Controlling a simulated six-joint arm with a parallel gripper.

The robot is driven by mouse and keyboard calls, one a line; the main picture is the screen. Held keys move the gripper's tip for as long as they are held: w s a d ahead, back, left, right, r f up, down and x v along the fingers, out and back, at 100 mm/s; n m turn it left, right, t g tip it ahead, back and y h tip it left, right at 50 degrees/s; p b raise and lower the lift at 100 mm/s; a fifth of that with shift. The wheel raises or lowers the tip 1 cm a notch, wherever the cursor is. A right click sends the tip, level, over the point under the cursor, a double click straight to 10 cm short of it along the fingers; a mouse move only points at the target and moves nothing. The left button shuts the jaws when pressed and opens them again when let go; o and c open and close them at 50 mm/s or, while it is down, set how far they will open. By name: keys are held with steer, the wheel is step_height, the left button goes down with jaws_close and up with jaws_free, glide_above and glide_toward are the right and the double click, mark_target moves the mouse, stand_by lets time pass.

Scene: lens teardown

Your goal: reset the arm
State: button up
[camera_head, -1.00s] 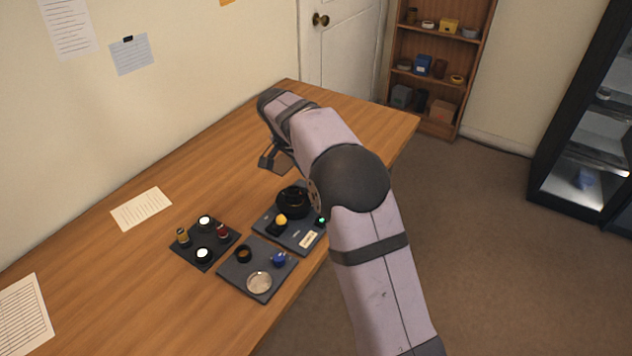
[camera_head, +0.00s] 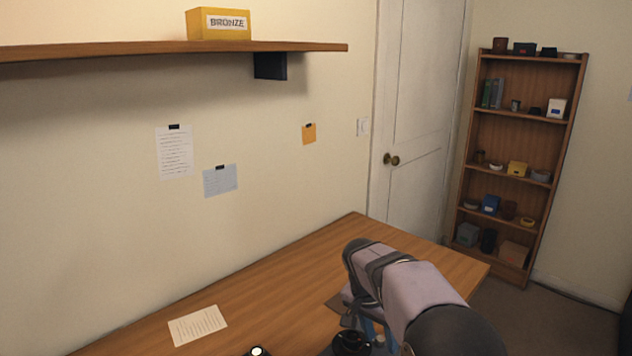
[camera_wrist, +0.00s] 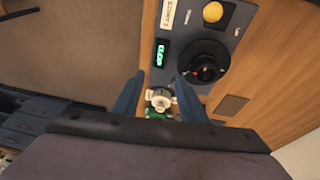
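My gripper (camera_wrist: 158,95) shows two blue fingers, spread apart, in the wrist view. A small whitish round thing with green beneath it (camera_wrist: 160,99) shows between the fingers. I cannot tell what it is or whether it is touched. In the head view my arm reaches in from the lower right over the wooden table (camera_head: 270,290); its gripper end is mostly hidden by the arm.
In the wrist view, a dark panel carries a black round fixture (camera_wrist: 203,62), a yellow knob (camera_wrist: 213,12) and a green-lit display (camera_wrist: 161,52). A paper (camera_head: 198,325) lies on the table. A wall shelf (camera_head: 180,50) holds a yellow BRONZE box (camera_head: 218,24).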

steer(key=s+n+g+y+p, duration=0.1)
steer(key=s+n+y+p, duration=0.2)
steer(key=s, duration=2.4)
steer(key=shift+s+r+n+g+p, duration=0.2)
steer(key=shift+n+g+p, duration=0.2)
steer(key=shift+n+p, duration=2)
steer(key=shift+a+n+b, duration=0.1)
steer(key=shift+n+b, duration=0.3)
steer(key=shift+b, duration=0.05)
